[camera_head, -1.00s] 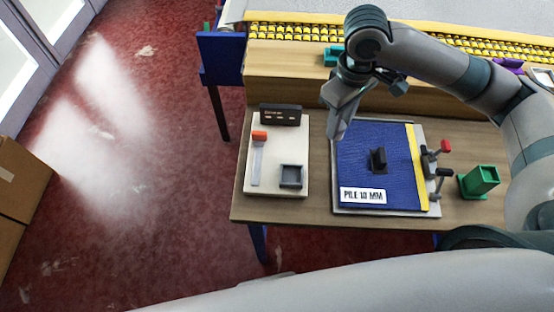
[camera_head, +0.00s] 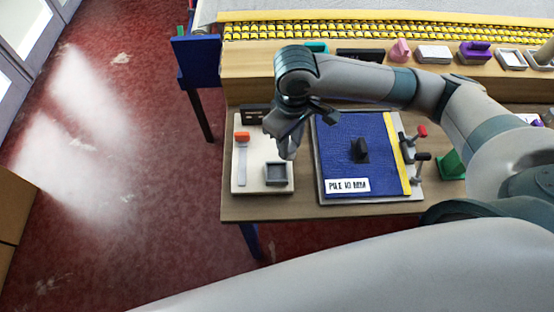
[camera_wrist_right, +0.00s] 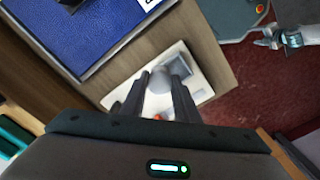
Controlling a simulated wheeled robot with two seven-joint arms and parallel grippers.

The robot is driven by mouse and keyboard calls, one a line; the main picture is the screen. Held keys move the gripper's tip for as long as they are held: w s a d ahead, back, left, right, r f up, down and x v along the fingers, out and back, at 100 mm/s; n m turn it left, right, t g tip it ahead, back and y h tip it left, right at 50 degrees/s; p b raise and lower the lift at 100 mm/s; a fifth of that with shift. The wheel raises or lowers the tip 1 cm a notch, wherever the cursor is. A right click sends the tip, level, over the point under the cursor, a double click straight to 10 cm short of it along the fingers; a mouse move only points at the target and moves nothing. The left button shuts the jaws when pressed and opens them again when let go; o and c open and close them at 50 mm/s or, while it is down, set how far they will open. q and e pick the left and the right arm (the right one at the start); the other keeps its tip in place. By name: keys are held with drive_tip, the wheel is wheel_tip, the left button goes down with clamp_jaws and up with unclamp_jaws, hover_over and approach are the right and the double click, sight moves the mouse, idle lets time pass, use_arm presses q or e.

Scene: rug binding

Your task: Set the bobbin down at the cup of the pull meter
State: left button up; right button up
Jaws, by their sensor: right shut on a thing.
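The pull meter is a pale board (camera_head: 248,178) on the left of the table, with an orange-tipped lever, a dark display box and a square grey cup (camera_head: 278,173). My right gripper (camera_head: 287,152) is above the board, just behind and above the cup. In the right wrist view its fingers are shut on a pale grey rounded thing, the bobbin (camera_wrist_right: 159,79). In the head view the bobbin is hard to tell from the fingertips.
Right of the meter is a blue rug sample (camera_head: 345,140) with a dark block, a label and a yellow strip. Clamp levers (camera_head: 422,157) and a partly hidden green holder (camera_head: 453,165) stand beyond it. A raised wooden shelf (camera_head: 240,92) at the back holds several small items.

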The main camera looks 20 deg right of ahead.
drive_tip(key=a+f, duration=0.1)
drive_tip(key=s+a+f, duration=0.1)
drive_tip(key=a, duration=0.1)
drive_tip(key=shift+a+f+p, duration=0.15)
drive_tip(key=shift+a+p, duration=0.15)
drive_tip(key=shift+p, duration=0.05)
drive_tip(key=shift+f+p, duration=0.55)
drive_tip(key=shift+f, duration=1.45)
drive_tip(key=o, duration=1.1)
drive_tip(key=shift+f, duration=0.15)
